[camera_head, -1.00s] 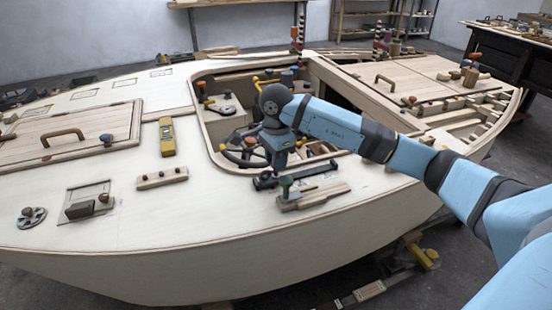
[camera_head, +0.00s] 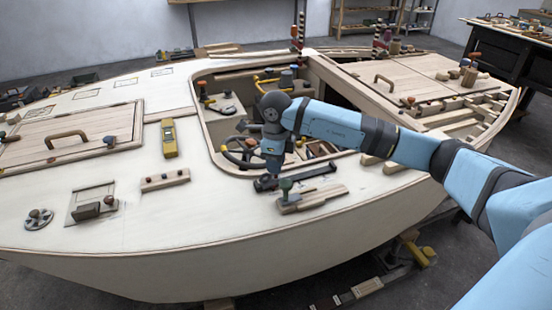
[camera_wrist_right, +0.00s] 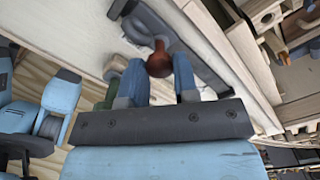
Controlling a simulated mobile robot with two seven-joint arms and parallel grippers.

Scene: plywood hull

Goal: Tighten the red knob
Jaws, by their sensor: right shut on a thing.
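The red knob (camera_wrist_right: 159,62) shows in the wrist view as a round, brownish-red ball on a dark grey metal bar (camera_wrist_right: 205,62). My right gripper (camera_wrist_right: 160,80) is shut on it, with one blue finger on each side. In the head view my right gripper (camera_head: 270,176) points down at the left end of the dark bar (camera_head: 318,170), which lies along the near edge of the cockpit opening. There the gripper hides the knob. My left gripper is not in view.
A wooden block tool (camera_head: 318,197) with a green knob (camera_head: 286,186) lies just in front of the bar. A yellow level (camera_head: 169,138) and a peg strip (camera_head: 165,180) lie on the deck to the left. A steering wheel (camera_head: 238,150) is close behind the gripper.

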